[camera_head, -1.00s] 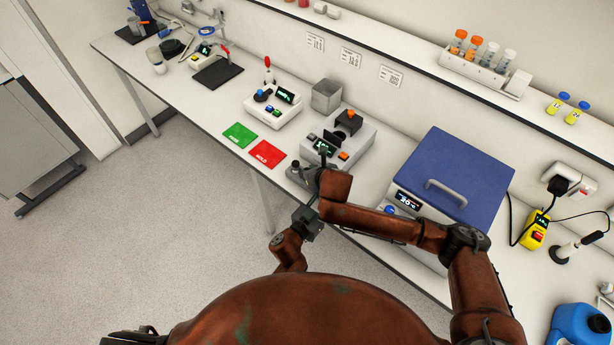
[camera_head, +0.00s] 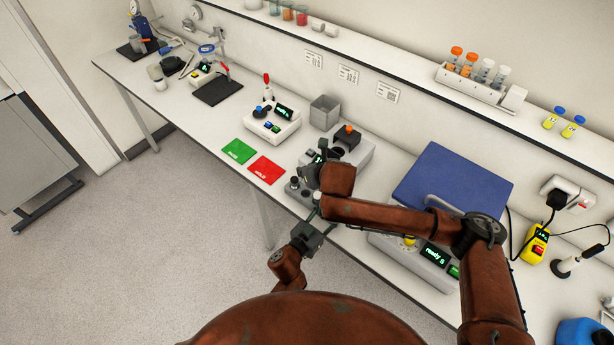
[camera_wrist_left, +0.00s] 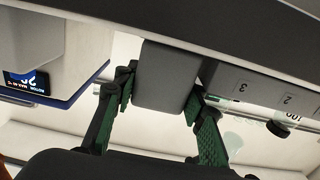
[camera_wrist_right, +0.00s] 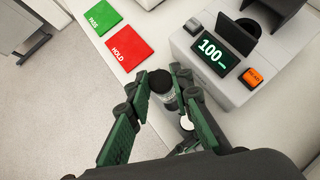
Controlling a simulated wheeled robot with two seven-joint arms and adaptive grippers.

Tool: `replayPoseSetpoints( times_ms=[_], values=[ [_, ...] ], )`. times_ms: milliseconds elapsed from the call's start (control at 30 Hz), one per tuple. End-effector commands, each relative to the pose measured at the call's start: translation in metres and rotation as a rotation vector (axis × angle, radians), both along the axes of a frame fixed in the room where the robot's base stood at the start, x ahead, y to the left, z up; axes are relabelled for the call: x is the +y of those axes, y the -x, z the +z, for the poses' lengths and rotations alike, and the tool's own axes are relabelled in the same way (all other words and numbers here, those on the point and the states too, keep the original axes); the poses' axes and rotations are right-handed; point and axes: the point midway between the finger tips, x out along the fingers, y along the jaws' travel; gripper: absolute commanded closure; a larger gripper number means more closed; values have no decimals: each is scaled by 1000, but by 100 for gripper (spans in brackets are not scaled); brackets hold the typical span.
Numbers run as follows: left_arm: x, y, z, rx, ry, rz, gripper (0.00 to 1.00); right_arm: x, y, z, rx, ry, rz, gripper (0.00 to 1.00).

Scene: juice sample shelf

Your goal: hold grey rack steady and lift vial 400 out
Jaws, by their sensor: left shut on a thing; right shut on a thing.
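My left gripper (camera_head: 315,212) is shut on the rack's grey grip block from the front. My right gripper (camera_wrist_right: 162,78) is shut around a vial (camera_wrist_right: 170,102) with a black cap. Its number is not readable. In the head view my right gripper (camera_head: 318,172) is above the rack, partly hidden by its arm. How far the vial is out of its slot is hidden.
The green PASS mat (camera_head: 238,151) and red HOLD mat (camera_head: 267,170) lie left of the rack. A blue-lidded device (camera_head: 455,185) stands to the right, near my right arm.

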Motion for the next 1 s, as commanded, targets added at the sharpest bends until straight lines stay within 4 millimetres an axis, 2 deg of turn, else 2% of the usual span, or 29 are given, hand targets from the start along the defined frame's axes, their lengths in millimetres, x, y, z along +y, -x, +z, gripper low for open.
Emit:
replayPoseSetpoints(
  times_ms=[267, 300, 567, 867, 1000],
  values=[
    [0, 0, -1, 1, -1, 1, 96, 0, 0, 3, 0, 0, 0, 100],
    [0, 0, -1, 1, -1, 1, 61, 0, 0, 3, 0, 0, 0, 100],
    [0, 0, 0, 1, -1, 1, 43, 0, 0, 3, 0, 0, 0, 100],
    [1, 1, 0, 1, -1, 1, 42, 0, 0, 3, 0, 0, 0, 100],
    [9, 10, -2, 2, -1, 2, 42, 0, 0, 3, 0, 1, 1, 100]
  ],
)
